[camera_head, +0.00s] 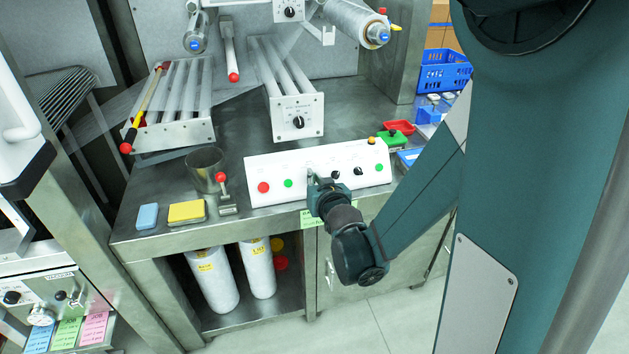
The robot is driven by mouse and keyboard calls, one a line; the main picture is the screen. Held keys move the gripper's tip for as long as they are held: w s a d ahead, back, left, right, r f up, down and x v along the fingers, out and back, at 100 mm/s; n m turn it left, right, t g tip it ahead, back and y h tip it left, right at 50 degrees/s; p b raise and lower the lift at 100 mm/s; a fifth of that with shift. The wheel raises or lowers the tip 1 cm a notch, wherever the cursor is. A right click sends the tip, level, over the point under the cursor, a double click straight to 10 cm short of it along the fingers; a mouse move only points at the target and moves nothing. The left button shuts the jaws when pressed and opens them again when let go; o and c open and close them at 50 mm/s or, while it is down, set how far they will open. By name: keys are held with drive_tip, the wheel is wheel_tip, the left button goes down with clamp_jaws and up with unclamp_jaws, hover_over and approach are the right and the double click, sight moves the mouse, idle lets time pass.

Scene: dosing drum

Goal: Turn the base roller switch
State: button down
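The labels are too small to read, so I cannot tell which knob is the base roller switch. Another black knob (298,122) is on the front plate of the roller unit behind. My gripper (313,176) is at the panel's middle, just left of the two knobs. It hides that part of the panel. I cannot tell whether its fingers touch a knob or are open.
A metal cup (205,170), a red-knobbed lever (222,180), a yellow block (186,212) and a blue block (147,216) are left of the panel. Red (398,127) and green (391,141) items lie at its right. White film rolls (212,280) stand below the bench.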

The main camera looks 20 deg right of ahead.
drive_tip(key=shift+w+r+n+y+b, duration=0.1)
drive_tip(key=shift+n+y+b, duration=0.35)
drive_tip(key=shift+n, duration=1.55)
drive_tip(key=shift+n+y, duration=0.55)
drive_tip(key=shift+n, duration=1.45)
drive_tip(key=c, duration=2.6)
unclamp_jaws()
drive_tip(key=shift+a+g, duration=0.1)
drive_tip(key=shift+g, duration=0.2)
drive_tip(key=shift+s, duration=0.2)
drive_tip(key=v, duration=1.1)
drive_tip(key=shift+s+d, duration=0.25)
drive_tip(key=shift+s, duration=0.05)
